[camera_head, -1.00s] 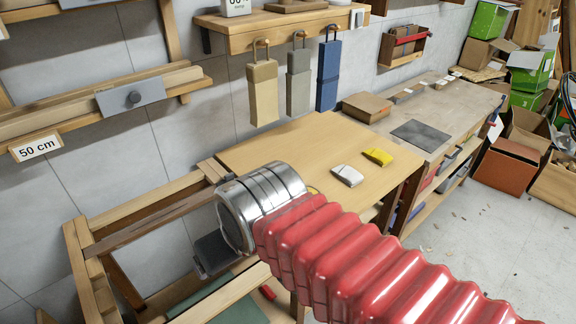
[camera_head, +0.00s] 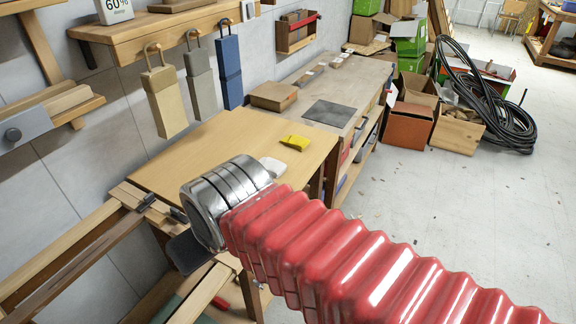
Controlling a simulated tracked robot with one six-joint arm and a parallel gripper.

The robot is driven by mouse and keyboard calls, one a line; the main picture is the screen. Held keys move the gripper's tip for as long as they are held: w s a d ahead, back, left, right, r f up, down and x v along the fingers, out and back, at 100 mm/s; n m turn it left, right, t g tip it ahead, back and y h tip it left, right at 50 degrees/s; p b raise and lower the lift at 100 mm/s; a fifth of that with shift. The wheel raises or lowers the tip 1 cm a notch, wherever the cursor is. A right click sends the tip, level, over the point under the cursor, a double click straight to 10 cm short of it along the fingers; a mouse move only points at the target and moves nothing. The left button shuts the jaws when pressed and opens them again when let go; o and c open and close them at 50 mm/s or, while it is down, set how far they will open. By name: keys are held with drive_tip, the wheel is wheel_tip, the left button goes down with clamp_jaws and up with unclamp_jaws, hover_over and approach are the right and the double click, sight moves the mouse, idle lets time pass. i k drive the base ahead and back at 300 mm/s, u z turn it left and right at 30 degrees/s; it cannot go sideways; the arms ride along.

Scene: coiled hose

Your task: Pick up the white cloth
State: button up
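The white cloth (camera_head: 272,166) lies folded on the light wooden bench top (camera_head: 205,150). It is partly hidden behind my metal wrist and red sleeve. A yellow folded cloth (camera_head: 296,142) lies just beyond it and is fully visible. My gripper (camera_head: 187,250) shows only as a dark pad below the left end of the metal wrist, to the left of the white cloth and apart from it in the picture. The rest of the gripper is hidden, so I cannot tell whether it is open or shut.
Beige, grey and blue hanging pieces (camera_head: 166,102) hang under the wall shelf (camera_head: 160,38). A cardboard box (camera_head: 273,97) and dark mat (camera_head: 328,113) are on the farther worktop. The black coiled hose (camera_head: 500,110) lies by boxes at the right. The right floor is mostly clear.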

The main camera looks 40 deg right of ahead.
sight(275, 168)
drive_tip(key=z, duration=1.15)
